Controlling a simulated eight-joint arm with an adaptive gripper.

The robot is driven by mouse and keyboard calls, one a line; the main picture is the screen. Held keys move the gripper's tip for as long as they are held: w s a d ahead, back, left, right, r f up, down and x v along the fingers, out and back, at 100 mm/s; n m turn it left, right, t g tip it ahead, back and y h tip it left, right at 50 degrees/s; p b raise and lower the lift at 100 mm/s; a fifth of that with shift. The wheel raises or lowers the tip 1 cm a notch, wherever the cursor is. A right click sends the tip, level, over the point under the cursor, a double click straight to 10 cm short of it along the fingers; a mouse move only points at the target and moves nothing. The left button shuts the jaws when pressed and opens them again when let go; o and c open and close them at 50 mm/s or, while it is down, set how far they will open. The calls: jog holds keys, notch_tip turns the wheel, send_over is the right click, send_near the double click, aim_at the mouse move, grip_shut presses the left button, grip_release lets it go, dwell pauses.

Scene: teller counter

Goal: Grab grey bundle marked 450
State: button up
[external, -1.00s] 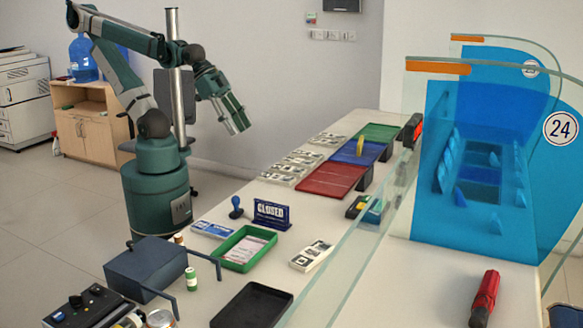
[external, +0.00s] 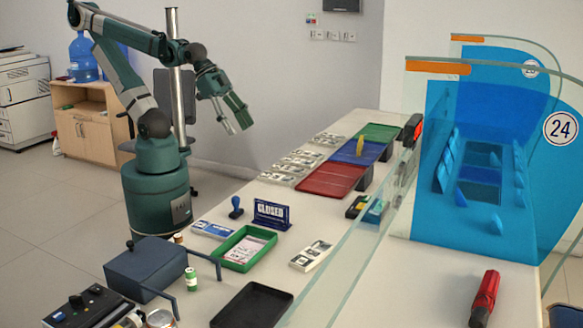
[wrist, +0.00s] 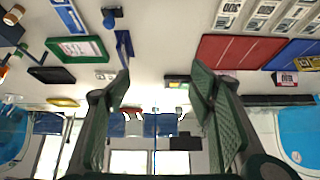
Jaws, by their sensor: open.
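Several pale grey bundles with dark printing lie in rows at the left of the coloured trays in the external view (external: 291,167), with more farther back (external: 325,139). Another pale bundle (external: 311,255) lies alone nearer the camera. In the wrist view grey bundles (wrist: 262,14) show along the top right edge; their numbers are too small or cut off to read, so I cannot tell which is marked 450. My gripper (external: 234,117) is open and empty, raised in the air left of the counter and apart from all bundles. Its two green fingers (wrist: 160,85) are spread wide.
Red (external: 331,180), blue (external: 358,151) and green (external: 383,132) trays stand beside the bundles; a yellow item stands on the blue one. A closed sign (external: 271,213), blue stamp (external: 236,207) and green-rimmed tray (external: 247,262) are nearer. A glass screen runs along the right.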

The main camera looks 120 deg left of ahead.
jog(key=w+d+r+m+g+p, duration=0.1)
jog(key=w+d+r+m, duration=0.1)
jog(key=w, duration=0.3)
jog(key=w+d+r+m+g+p, duration=0.1)
jog(key=w+d+r+m, duration=0.15)
jog(key=w, duration=0.25)
jog(key=m+g+p, duration=0.5)
jog(key=m, duration=1)
send_over(311, 254)
jog(key=f, duration=2.1)
jog(key=shift+a, duration=0.25)
jog(key=shift+d+f, duration=0.25)
jog(key=shift+f, duration=0.15)
jog(key=shift+f, duration=0.15)
jog(key=shift+f, duration=1.15)
